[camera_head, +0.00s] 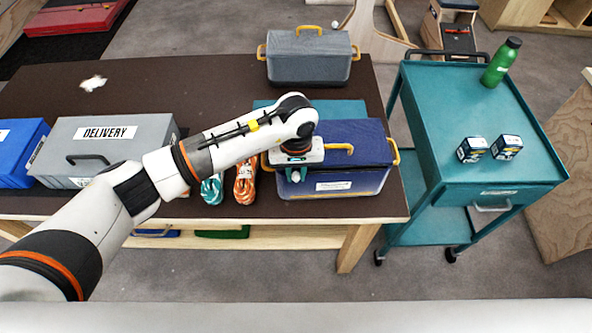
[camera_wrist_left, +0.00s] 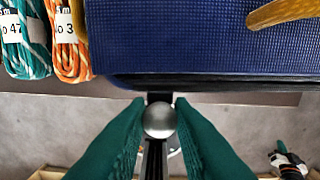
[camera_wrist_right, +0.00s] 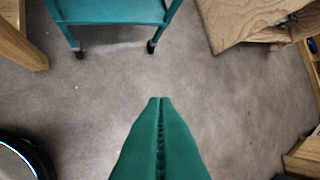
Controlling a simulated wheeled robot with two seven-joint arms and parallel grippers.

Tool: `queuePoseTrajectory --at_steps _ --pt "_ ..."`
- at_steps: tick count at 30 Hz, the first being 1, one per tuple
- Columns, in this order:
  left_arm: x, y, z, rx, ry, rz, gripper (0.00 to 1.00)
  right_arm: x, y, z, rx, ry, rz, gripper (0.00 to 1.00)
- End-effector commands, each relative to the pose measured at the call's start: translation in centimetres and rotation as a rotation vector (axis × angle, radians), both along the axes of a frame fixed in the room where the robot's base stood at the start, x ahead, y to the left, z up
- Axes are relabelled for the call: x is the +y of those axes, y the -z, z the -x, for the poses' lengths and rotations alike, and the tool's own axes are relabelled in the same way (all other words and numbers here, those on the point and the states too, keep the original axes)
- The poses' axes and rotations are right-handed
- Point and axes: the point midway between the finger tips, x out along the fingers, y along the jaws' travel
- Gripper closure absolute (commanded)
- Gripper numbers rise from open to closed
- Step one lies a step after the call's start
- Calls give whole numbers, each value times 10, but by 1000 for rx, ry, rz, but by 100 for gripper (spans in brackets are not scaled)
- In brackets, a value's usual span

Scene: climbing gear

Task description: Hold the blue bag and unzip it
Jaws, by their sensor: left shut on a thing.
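The blue bag (camera_head: 360,178) with yellow handles sits upright near the table's front right edge. Its lid looks closed. In the left wrist view, its textured top (camera_wrist_left: 180,40) ends at a dark front edge. My left gripper (camera_head: 296,175) is at the bag's front, toward its left end. Its green fingers (camera_wrist_left: 158,118) are shut on a silver ball-shaped pull (camera_wrist_left: 158,120) just off that edge. My right gripper (camera_wrist_right: 160,100) is shut and empty above the floor, away from the bag; it is out of the head view.
Orange (camera_head: 245,182) and teal (camera_head: 212,189) rope coils lie left of the bag. A grey DELIVERY box (camera_head: 100,155) and a blue box (camera_head: 20,150) stand farther left. A grey bag (camera_head: 308,62) is behind. A teal cart (camera_head: 450,130) stands right of the table.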

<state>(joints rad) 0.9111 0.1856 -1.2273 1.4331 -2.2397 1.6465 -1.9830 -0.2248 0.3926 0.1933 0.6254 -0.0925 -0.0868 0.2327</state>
Motion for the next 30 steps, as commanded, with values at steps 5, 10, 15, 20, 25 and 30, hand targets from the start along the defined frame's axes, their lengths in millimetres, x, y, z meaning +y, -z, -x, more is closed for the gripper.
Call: queuePoseTrajectory --at_steps 5,10,15,20,25,30 --pt "0 -1 0 -2 0 1 100 -78 -48 -23 -108 83 90 100" --pt "0 -1 0 -2 0 1 100 -143 -100 -40 -216 152 169 100" --pt "0 -1 0 -2 0 2 100 -201 -158 -61 -333 218 240 100" --pt "0 -1 0 -1 0 2 100 -204 -190 -132 -419 273 220 100" --pt "0 -1 0 -2 1 2 100 -176 -210 -210 -448 294 146 100" --pt "0 -1 -1 -2 0 1 100 -144 -240 -283 -475 292 61 100"
